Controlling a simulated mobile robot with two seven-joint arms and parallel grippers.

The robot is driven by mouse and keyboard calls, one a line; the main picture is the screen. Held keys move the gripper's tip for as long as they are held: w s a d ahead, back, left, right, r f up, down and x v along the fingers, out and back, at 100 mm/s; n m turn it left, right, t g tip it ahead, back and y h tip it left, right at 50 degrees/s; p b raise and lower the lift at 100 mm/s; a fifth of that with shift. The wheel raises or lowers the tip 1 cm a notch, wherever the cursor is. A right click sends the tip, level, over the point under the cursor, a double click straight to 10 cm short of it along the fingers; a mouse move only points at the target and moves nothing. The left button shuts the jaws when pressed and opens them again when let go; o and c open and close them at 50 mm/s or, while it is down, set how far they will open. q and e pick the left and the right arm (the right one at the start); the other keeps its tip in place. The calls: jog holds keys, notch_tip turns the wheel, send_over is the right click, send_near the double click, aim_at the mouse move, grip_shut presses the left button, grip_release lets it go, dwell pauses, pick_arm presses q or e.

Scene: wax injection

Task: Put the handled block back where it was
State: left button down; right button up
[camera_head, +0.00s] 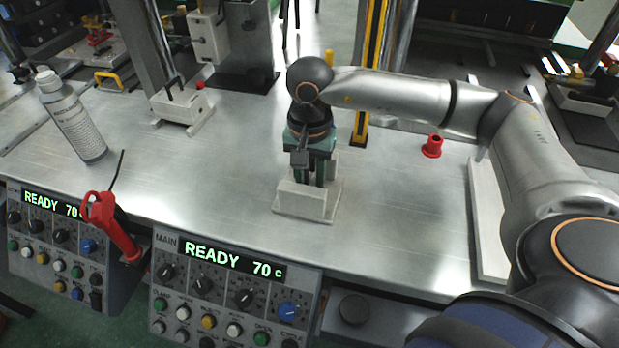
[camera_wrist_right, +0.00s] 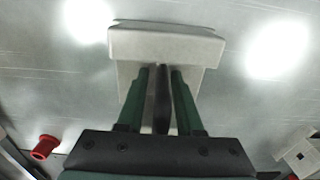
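A pale block with a dark upright handle sits on a pale base plate (camera_head: 310,211) on the metal table, near the middle of the head view. In the right wrist view the block (camera_wrist_right: 165,44) lies beyond the fingertips. The dark handle (camera_wrist_right: 162,95) is between the two green fingers of the gripper (camera_wrist_right: 162,72). The fingers are close to the handle on both sides; whether they touch it is unclear. My left gripper is not in view.
A second pale block with a dark handle (camera_head: 183,106) stands at the back left. A bottle (camera_head: 72,115) and a red-handled tool (camera_head: 115,230) are at left. A red cup-like part (camera_head: 432,147) stands at right. Control boxes (camera_head: 230,290) line the front edge. A yellow post (camera_head: 368,80) rises behind.

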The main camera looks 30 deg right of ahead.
jog(key=shift+o, duration=0.5)
jog(key=shift+r, duration=0.1)
jog(key=shift+r+p, duration=0.2)
jog(key=shift+p, duration=0.1)
notch_tip(320, 180, up, 12)
jog(key=shift+f, duration=0.1)
dwell(1.1)
